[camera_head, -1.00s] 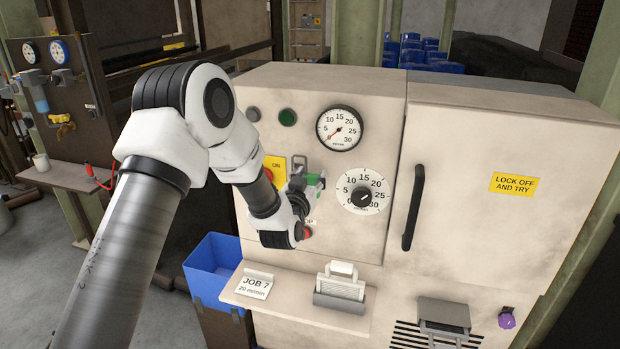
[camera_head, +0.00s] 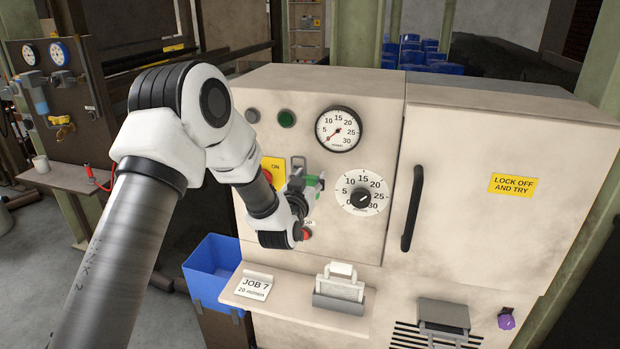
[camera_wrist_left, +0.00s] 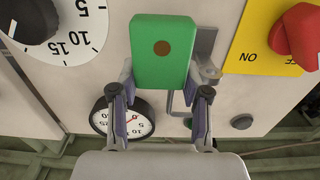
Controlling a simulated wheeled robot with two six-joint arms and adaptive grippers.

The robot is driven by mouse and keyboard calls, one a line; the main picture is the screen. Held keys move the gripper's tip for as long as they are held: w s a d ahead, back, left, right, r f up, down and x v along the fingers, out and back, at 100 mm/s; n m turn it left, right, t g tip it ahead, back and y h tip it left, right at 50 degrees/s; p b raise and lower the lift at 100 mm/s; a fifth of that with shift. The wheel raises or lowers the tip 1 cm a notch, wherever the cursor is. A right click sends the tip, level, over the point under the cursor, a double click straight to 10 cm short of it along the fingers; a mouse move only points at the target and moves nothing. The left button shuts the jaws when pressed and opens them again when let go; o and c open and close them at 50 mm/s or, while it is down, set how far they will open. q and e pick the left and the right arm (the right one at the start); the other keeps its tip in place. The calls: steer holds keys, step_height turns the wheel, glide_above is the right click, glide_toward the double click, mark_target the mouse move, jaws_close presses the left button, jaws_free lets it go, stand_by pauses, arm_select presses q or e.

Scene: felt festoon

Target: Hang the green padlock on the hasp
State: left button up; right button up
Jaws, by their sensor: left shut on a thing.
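The green padlock (camera_head: 313,181) is in front of the cream cabinet's panel, mostly hidden by my left gripper (camera_head: 303,184) in the head view. In the left wrist view, which is upside down, the padlock's green body (camera_wrist_left: 160,45) with a brown round spot sits between the fingertips of my left gripper (camera_wrist_left: 161,92), which is shut on it. Part of its grey shackle (camera_wrist_left: 176,104) shows beyond the body. The grey metal hasp (camera_wrist_left: 208,70) is right beside the padlock; it also shows in the head view (camera_head: 298,162). I cannot tell whether the shackle passes through it. My right gripper is out of view.
A yellow plate with a red switch (camera_wrist_left: 295,35) is close beside the hasp. A numbered dial (camera_head: 362,193) and a round gauge (camera_head: 338,130) are on the panel. Below are a shelf (camera_head: 290,308) with a JOB 7 card (camera_head: 254,285) and a blue bin (camera_head: 213,270).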

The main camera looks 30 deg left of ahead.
arm_select(q)
steer(key=shift+s+f+g, duration=0.15)
steer(key=shift+f, duration=0.45)
steer(key=shift+s+f+g, duration=0.1)
steer(key=shift+f+g, duration=0.05)
steer(key=shift+f, duration=0.45)
steer(key=o, duration=1.4)
steer(key=shift+r, duration=0.1)
steer(key=shift+w+d, duration=0.2)
steer(key=shift+d, duration=0.05)
steer(key=shift+s+a, duration=0.1)
steer(key=shift+a, duration=0.05)
steer(key=shift+s+f, duration=0.2)
steer(key=shift+s, duration=0.05)
steer(key=v, duration=0.3)
steer(key=r+v, duration=0.1)
steer(key=v, duration=0.3)
steer(key=r+v, duration=0.1)
steer(key=v, duration=0.3)
